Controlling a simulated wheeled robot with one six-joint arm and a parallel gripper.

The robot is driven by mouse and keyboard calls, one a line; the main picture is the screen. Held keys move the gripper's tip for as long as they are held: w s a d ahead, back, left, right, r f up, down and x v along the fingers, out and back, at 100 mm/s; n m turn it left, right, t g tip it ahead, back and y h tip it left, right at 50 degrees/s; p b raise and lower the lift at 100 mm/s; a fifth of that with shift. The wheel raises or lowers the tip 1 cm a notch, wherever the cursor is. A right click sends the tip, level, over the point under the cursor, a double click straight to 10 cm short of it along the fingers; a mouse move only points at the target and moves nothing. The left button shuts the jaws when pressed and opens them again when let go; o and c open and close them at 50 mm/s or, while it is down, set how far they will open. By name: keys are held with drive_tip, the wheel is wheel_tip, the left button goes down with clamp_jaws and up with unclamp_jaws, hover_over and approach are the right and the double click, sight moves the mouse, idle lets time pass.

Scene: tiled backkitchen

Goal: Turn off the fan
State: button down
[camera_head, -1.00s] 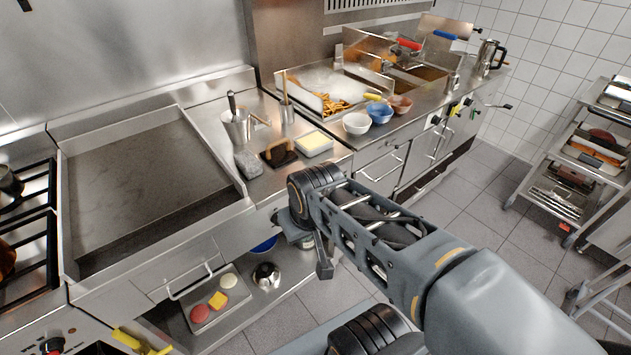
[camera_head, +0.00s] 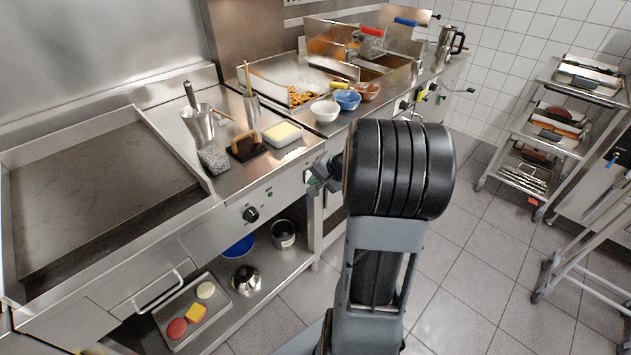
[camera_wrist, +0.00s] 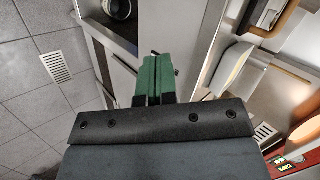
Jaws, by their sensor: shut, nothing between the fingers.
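No fan can be made out in either view. My gripper (camera_head: 312,178) is at the front panel of the steel counter (camera_head: 285,188), partly hidden behind my own dark wrist joint. In the wrist view, its green-padded fingers (camera_wrist: 152,78) are together with nothing between them. The fingertips point at the steel front; I cannot tell whether they touch it. A black knob (camera_head: 251,214) with a small green light beside it is on the same panel, left of my gripper. I cannot tell whether any control here belongs to a fan.
A scraper brush (camera_head: 246,147) and a butter tub (camera_head: 283,134) stand on the counter above. White (camera_head: 325,111) and blue (camera_head: 347,99) bowls stand farther along. A pot (camera_head: 284,234) is on the shelf below. Trolleys (camera_head: 541,135) stand at right, with open floor between.

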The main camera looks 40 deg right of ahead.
drive_tip(key=d+f+m+t+h, duration=0.1)
drive_tip(key=d+f+m, duration=0.3)
drive_tip(key=d, duration=0.6)
drive_tip(key=shift+s+f+t+h+b, duration=0.15)
drive_tip(key=shift+s+t+h+b, duration=0.1)
drive_tip(key=shift+t+h+b, duration=0.2)
drive_tip(key=p, duration=0.1)
approach(309, 176)
drive_tip(key=w+f, duration=0.3)
drive_tip(key=f, duration=0.1)
drive_tip(key=shift+w+a+p, duration=0.25)
drive_tip(key=shift+w+p, duration=0.05)
drive_tip(key=shift+w, duration=0.65)
